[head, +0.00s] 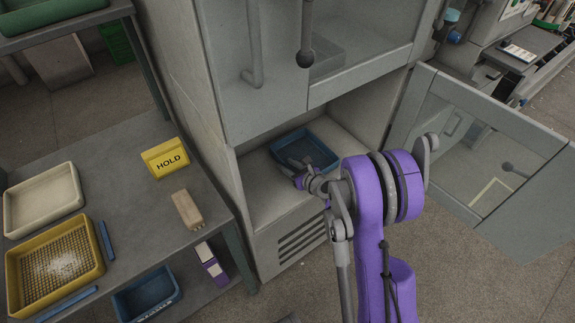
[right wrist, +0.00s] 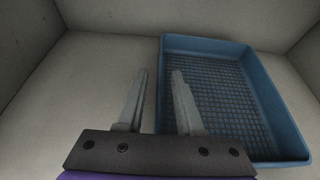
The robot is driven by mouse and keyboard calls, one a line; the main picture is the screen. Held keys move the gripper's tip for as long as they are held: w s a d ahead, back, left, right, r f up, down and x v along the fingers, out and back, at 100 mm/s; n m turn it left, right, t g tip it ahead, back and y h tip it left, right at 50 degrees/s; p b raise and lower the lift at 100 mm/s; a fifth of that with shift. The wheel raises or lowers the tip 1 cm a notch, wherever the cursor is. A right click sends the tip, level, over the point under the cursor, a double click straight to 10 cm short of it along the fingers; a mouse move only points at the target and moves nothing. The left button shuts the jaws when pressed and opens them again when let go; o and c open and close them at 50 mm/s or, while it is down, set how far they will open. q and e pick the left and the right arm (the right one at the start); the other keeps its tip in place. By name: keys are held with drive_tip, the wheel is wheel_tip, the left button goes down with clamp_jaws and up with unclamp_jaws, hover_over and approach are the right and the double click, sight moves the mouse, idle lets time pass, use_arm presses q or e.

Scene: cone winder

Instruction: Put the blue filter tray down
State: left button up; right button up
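The blue filter tray (head: 296,143) rests flat on the floor of the open lower bay of the grey cabinet (head: 265,195). In the right wrist view the tray (right wrist: 235,95) shows its mesh bottom and lies to the right of centre. My right gripper (right wrist: 161,74) is open. One finger is left of the tray's left wall and the other is over the mesh, with the wall between them in the picture. Both fingers look clear of the wall. In the head view my right gripper (head: 305,168) partly covers the tray's near side. My left gripper is not in view.
The bay's hinged door (head: 475,150) stands open at right. A blue bin (head: 147,297) sits below.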

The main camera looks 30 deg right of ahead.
drive_tip(key=v, duration=1.1)
drive_tip(key=shift+s+a, duration=0.15)
drive_tip(key=s+a+r+n+g+y, duration=0.1)
drive_tip(key=s+a+n+g, duration=0.2)
drive_tip(key=a+n, duration=0.5)
drive_tip(key=s+a+r+n+g+y, duration=0.1)
drive_tip(key=s+a+n+g, duration=0.15)
drive_tip(key=a+n, duration=0.45)
drive_tip(key=s+a+r+n+g+h, duration=0.1)
drive_tip(key=s+r+n+g+h, duration=0.1)
drive_tip(key=s+n, duration=1.1)
drive_tip(key=shift+r+n+g+h, duration=0.15)
drive_tip(key=shift+n+g+h, duration=0.4)
drive_tip(key=shift+n, duration=2.95)
drive_tip(key=shift+a, duration=0.15)
